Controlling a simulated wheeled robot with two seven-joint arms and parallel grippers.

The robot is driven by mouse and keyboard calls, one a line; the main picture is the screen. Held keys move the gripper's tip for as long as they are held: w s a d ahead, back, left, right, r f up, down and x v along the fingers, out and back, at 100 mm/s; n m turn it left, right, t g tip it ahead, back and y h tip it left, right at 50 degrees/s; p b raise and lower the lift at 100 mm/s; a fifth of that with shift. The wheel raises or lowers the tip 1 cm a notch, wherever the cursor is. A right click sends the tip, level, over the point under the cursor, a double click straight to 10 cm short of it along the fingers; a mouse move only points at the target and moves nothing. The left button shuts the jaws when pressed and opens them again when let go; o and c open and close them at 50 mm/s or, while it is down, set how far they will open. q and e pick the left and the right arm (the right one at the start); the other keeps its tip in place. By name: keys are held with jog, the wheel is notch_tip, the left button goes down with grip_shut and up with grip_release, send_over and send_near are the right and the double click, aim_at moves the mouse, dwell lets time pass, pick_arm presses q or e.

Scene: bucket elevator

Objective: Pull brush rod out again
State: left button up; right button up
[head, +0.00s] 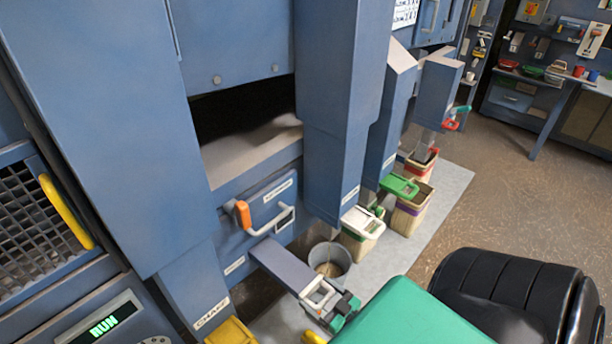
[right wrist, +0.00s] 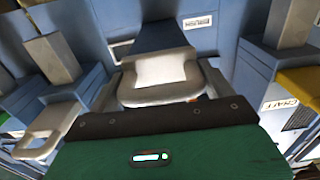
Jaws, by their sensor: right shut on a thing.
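The brush rod (head: 280,264) shows as a blue bar standing out from the lower front of the blue machine, beside a small label (head: 235,265). In the right wrist view the bar (right wrist: 155,38) runs away from me toward the panel, next to a label (right wrist: 197,22) reading BRUSH, with a pale block at its near end. My right gripper (head: 322,296) is shut on the rod's outer end, in front of the machine. The jaws hide part of that end. How far the rod reaches inside is hidden. My left gripper is not in view.
A grey bucket (head: 329,261) stands just behind the rod. Bins with white, green and red tops line the machine to the right. A hatch with an orange handle (head: 243,214) is above the rod. A yellow tray (head: 231,331) is below left. Open floor (head: 500,190) lies right.

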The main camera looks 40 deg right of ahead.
jog(key=shift+s+d, duration=0.2)
jog(key=shift+s, duration=0.2)
jog(key=o, duration=1.1)
jog(key=shift+s, duration=0.15)
jog(key=shift+c, duration=0.2)
jog(key=shift+s+d, duration=0.1)
jog(key=shift+s+f, duration=0.15)
jog(key=shift+s, duration=0.4)
jog(key=s+d+b, duration=0.1)
jog(key=s+b, duration=0.2)
jog(key=s, duration=0.9)
jog(key=shift+s, duration=0.35)
